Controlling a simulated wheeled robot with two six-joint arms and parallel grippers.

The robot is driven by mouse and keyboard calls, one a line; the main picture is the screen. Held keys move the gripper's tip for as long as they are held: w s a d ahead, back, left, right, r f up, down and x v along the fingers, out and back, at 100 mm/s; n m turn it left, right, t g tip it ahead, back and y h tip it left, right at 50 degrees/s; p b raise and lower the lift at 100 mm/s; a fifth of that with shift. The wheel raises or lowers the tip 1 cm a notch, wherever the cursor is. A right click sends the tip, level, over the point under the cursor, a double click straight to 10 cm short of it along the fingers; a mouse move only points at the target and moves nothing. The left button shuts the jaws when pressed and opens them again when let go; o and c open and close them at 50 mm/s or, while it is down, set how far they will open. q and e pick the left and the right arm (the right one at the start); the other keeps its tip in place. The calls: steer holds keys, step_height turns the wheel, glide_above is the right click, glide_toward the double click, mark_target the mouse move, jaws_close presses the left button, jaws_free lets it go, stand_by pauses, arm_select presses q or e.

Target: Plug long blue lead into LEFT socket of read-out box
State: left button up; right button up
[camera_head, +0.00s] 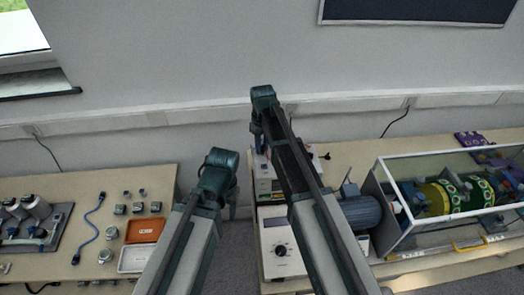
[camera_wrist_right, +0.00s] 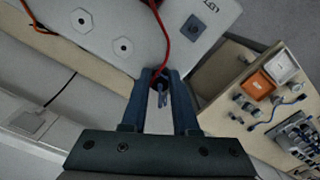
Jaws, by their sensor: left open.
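A blue lead (camera_head: 91,226) lies in a curve on the left table; it also shows in the right wrist view (camera_wrist_right: 264,121). The white box with a dial (camera_head: 281,250) at the left end of the right table looks like the read-out box; my right arm partly covers it. In the right wrist view, a pale panel shows two round sockets (camera_wrist_right: 123,47). My right gripper (camera_wrist_right: 160,76) is shut on the small blue-grey plug end of a red lead (camera_wrist_right: 164,35). My left gripper (camera_head: 232,205) is open, hanging over the gap between the tables, its fingers mostly hidden by the arm.
On the right table stand a blue motor (camera_head: 361,212) and a clear-walled case (camera_head: 408,235) with yellow-green parts. A wall with a cable trunking (camera_head: 350,106) runs behind.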

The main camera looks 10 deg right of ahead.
mark_target(262, 146)
jaws_close()
steer(key=shift+r+p, duration=0.3)
stand_by(0.4)
steer(key=shift+r+p, duration=1.75)
steer(key=shift+s, duration=0.1)
